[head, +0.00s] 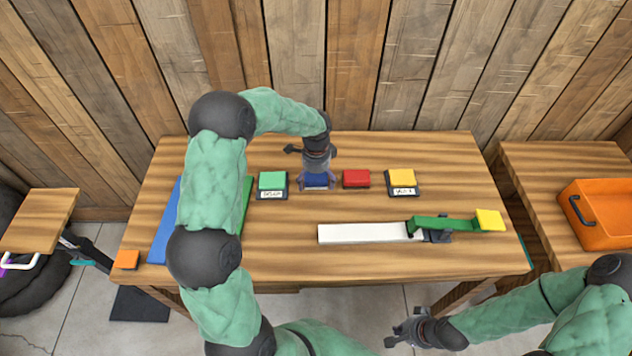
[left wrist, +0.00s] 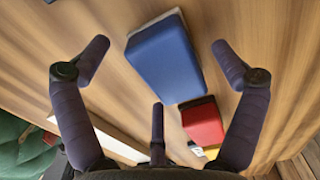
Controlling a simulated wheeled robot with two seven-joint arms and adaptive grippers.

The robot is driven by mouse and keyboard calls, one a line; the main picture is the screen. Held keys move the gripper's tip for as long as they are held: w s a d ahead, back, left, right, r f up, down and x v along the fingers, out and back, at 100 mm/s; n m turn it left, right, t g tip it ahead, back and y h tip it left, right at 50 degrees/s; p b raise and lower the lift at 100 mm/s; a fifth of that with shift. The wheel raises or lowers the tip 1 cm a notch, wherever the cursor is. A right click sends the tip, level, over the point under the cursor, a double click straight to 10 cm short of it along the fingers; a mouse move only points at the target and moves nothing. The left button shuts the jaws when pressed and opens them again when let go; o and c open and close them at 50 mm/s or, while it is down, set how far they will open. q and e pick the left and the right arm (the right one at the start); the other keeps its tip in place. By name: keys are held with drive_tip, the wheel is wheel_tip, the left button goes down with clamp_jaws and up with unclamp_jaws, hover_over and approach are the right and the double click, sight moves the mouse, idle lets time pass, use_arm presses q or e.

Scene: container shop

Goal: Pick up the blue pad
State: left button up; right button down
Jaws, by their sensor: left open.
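The blue pad (head: 319,180) lies on the wooden table, in a row between a green pad (head: 272,181) and a red pad (head: 356,178). My left gripper (head: 317,185) is directly over it, with fingers at either side of the pad, and partly hides it. In the left wrist view the blue pad (left wrist: 165,58) lies ahead between the spread fingers of my left gripper (left wrist: 162,68). The fingers are open and no contact shows. My right gripper (head: 403,328) is in front of the table, empty, with its fingers apart.
A yellow pad (head: 402,177) on a labelled base ends the row. A white bar (head: 362,232) with a green arm (head: 443,224) and yellow tip lies in front. A long blue piece (head: 164,226) is at the left, an orange block (head: 126,260) at the corner, an orange crate (head: 597,232) right.

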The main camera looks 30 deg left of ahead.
sight(316, 179)
use_arm(q)
drive_tip(key=c, duration=1.3)
drive_tip(key=shift+r, duration=0.1)
drive_tip(key=shift+r, duration=0.25)
wheel_tip(316, 179, up, 3)
drive_tip(key=shift+s+d+r+p, duration=0.15)
drive_tip(key=shift+r+p, duration=0.05)
drive_tip(key=shift+p, duration=0.75)
drive_tip(key=s+d+r+p, duration=0.1)
drive_tip(key=s+d+r, duration=0.3)
drive_tip(key=s, duration=0.1)
drive_tip(key=s+d+r+p, duration=0.2)
drive_tip(key=s+d+r, duration=0.3)
drive_tip(key=shift+d, duration=0.15)
